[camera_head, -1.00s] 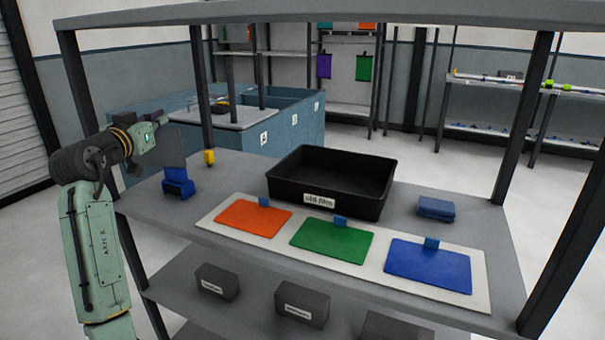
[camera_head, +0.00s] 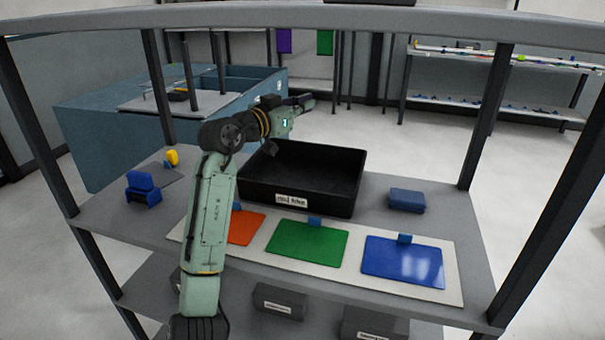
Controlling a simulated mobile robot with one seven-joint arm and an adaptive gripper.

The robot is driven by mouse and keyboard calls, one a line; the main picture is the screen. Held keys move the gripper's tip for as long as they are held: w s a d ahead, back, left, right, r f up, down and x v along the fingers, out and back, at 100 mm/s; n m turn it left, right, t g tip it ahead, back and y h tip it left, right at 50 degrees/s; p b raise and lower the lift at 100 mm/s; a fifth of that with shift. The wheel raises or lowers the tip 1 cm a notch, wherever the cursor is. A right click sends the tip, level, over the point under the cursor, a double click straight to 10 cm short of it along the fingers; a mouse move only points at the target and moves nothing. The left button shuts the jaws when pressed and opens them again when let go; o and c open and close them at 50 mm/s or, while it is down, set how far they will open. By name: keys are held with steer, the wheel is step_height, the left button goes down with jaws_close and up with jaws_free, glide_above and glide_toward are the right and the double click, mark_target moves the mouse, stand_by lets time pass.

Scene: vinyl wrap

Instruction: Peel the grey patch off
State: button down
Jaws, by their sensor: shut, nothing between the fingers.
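My gripper (camera_head: 298,101) is shut and empty, raised above the back left part of the black bin (camera_head: 318,208). A flat, darker grey area (camera_head: 184,174) shows on the table at the back left, right of a blue holder (camera_head: 143,189); I cannot tell whether it is the grey patch or a shadow. Orange (camera_head: 245,228), green (camera_head: 306,244) and blue (camera_head: 403,262) patches, with small blue tabs at their back edges, lie on a pale board (camera_head: 452,281). My arm hides part of the orange patch. The inside of the bin is dark.
A yellow-topped tool (camera_head: 171,158) stands at the back left. A folded blue cloth-like item (camera_head: 407,200) lies right of the bin. Dark posts frame the table (camera_head: 108,208), with a beam across the top. Dark boxes (camera_head: 281,301) sit on the lower shelf.

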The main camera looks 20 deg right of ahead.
step_height(320, 180, down, 6)
steer(key=b, duration=0.3)
steer(key=c, duration=2.4)
jaws_free()
steer(key=shift+r, duration=0.1)
steer(key=c, duration=1.9)
jaws_free()
steer(key=v, duration=1.2)
